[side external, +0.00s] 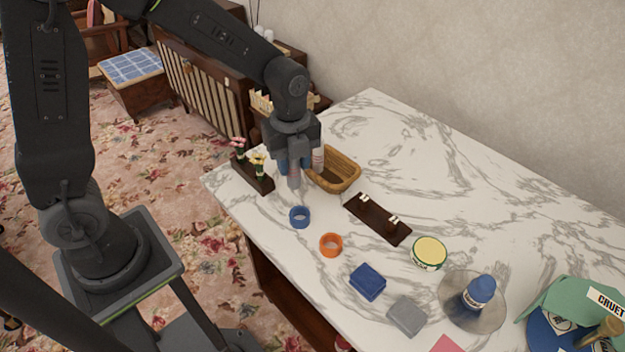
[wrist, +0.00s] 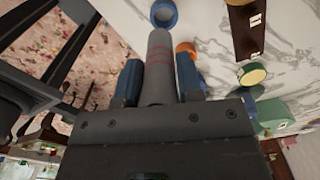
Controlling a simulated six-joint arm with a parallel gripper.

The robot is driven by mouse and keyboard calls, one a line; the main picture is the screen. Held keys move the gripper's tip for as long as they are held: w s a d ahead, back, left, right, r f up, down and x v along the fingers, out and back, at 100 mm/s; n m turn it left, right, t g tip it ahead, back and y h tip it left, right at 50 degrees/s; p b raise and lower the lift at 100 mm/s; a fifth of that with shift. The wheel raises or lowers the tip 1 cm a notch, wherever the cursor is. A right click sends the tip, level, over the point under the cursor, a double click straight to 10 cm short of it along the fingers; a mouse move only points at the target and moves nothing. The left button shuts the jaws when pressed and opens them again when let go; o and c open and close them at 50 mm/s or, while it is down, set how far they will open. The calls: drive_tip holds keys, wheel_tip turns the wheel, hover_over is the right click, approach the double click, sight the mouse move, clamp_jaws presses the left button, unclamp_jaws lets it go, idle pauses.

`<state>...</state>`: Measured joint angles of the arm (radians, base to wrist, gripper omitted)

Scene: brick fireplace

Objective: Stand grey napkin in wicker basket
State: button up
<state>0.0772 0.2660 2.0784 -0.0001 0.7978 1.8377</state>
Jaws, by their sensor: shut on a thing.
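My gripper (wrist: 160,82) is shut on a grey rolled napkin (wrist: 156,60) with thin red stripes, held between the two blue fingers. In the side view the gripper (side external: 295,165) points down, with the napkin (side external: 294,179) below it, roughly upright. The wicker basket (side external: 346,183) is an open tan basket at the back left of the marble table. The gripper is at its left side and hides part of it. A pale, reddish-striped piece shows at the basket's left end; I cannot tell what it is.
A dark flower holder (side external: 256,177) stands left of the gripper. A blue ring (side external: 300,217), orange ring (side external: 331,245) and dark tray (side external: 378,220) lie in front and right. A blue folded cloth (side external: 368,282) and grey block (side external: 406,316) are nearer. The back of the table is clear.

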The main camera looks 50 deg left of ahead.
drive_tip(key=w+n, duration=0.1)
drive_tip(key=w, duration=1.3)
wheel_tip(320, 180, down, 10)
drive_tip(key=shift+r, duration=0.1)
drive_tip(key=o, duration=0.6)
drive_tip(key=shift+f, duration=0.2)
wheel_tip(320, 180, up, 12)
drive_tip(key=shift+r, duration=0.25)
